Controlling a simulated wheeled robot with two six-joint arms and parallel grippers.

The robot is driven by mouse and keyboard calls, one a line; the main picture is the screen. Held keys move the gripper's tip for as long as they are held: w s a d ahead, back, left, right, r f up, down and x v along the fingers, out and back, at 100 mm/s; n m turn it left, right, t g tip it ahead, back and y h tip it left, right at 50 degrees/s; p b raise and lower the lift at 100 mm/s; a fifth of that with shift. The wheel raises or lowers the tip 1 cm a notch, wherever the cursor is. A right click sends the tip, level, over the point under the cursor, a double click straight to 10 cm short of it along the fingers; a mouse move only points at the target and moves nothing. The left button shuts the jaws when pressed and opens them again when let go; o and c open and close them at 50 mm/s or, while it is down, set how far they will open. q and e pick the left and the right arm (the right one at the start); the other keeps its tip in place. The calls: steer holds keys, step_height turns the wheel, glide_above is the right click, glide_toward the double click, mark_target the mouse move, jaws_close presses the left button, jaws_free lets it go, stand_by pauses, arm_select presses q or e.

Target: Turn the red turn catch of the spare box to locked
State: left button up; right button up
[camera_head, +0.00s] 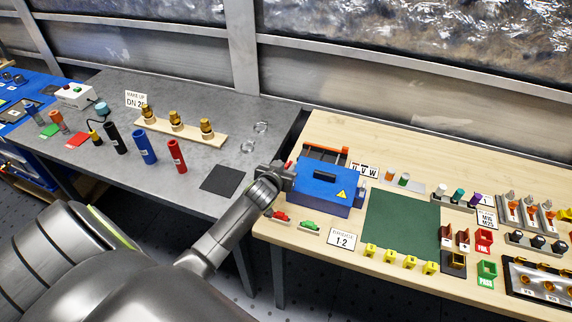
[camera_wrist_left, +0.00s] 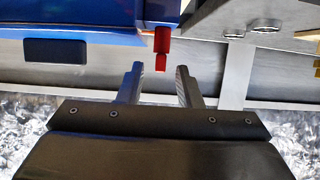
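The blue spare box (camera_head: 323,190) stands on the wooden bench, with a dark handle recess and a yellow warning label. In the left wrist view its blue wall (camera_wrist_left: 108,47) fills the upper left. The red turn catch (camera_wrist_left: 162,45) hangs at the box's corner there, pointing down the picture. My left gripper (camera_head: 288,174) is at the left side of the box. In the wrist view its two fingers (camera_wrist_left: 159,72) are apart, with the catch's lower end appearing between the tips. I cannot tell whether they touch it. My right gripper is not in view.
A green mat (camera_head: 402,225) lies right of the box, with yellow clips (camera_head: 390,256) in front. Red and green pieces (camera_head: 310,225) lie near the bench's front edge. The grey bench (camera_head: 175,165) on the left holds coloured cylinders. An orange-handled dark item (camera_head: 325,151) stands behind the box.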

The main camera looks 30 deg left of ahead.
arm_select(q)
steer(key=shift+w+a+f, duration=0.15)
steer(key=shift+w+f, duration=0.1)
steer(key=shift+w, duration=0.4)
jaws_close()
